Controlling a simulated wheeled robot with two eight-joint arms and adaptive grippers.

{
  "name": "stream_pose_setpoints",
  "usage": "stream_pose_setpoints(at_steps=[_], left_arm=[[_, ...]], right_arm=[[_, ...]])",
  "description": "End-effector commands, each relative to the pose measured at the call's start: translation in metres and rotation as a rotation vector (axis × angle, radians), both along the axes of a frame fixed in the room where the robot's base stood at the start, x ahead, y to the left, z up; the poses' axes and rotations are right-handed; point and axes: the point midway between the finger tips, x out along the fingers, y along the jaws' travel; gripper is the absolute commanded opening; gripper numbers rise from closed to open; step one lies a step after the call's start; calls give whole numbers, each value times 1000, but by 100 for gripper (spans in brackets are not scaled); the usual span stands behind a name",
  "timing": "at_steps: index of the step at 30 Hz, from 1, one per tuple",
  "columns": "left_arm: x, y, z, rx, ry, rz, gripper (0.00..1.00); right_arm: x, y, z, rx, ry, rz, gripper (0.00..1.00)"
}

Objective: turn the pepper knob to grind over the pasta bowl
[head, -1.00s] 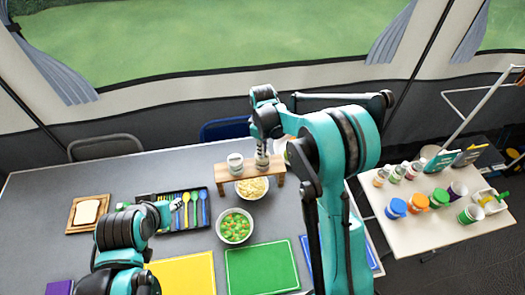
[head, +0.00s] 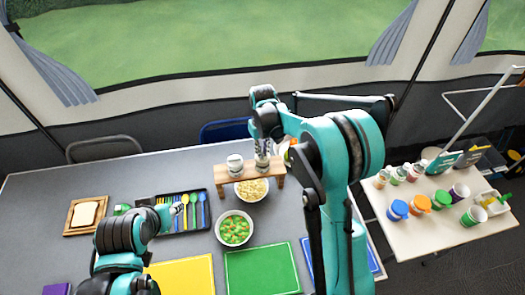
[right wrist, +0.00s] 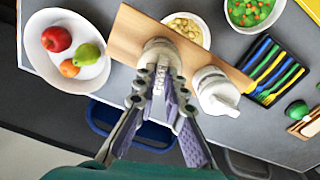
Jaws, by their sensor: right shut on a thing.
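The pepper grinder (head: 262,163) stands upright on a small wooden stand (head: 222,177), above the pasta bowl (head: 251,196). My right gripper (head: 262,145) comes down on it from above. In the right wrist view, my right gripper (right wrist: 158,84) is shut on the top of the grinder (right wrist: 157,48), and its fingers partly hide the knob. A second, white grinder (head: 235,162) stands beside it on the stand, apart from the gripper. The pasta bowl (right wrist: 197,24) shows partly behind the stand in the right wrist view. My left gripper (head: 174,209) is near the cutlery tray; its jaw state is unclear.
A bowl of green and orange vegetables (head: 234,229) sits in front of the pasta. A cutlery tray (head: 208,222) and a bread board (head: 72,228) lie left. A fruit plate (right wrist: 92,75) is beside the stand. A side table (head: 405,243) holds cups and jars.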

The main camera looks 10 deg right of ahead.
Motion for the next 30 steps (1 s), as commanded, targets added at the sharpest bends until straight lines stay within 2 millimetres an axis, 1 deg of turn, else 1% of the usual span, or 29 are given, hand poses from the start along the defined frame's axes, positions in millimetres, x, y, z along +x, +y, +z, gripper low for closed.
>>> stream_pose_setpoints(at_steps=[13,14,15,16,26,29,30], left_arm=[[0,0,0,0,0,0,40],[0,0,0,0,0,0,40],[0,0,0,0,0,0,40],[0,0,0,0,0,0,40],[0,0,0,0,0,0,40],[0,0,0,0,0,0,40],[0,0,0,0,0,0,40]], right_arm=[[1,0,1,0,-3,-12,0],[1,0,1,0,-3,-12,13],[1,0,1,0,-3,-12,23],[1,0,1,0,-3,-11,31],[0,0,2,0,-1,-11,31],[0,0,10,0,-1,-11,31],[0,0,16,0,-1,-11,31]])
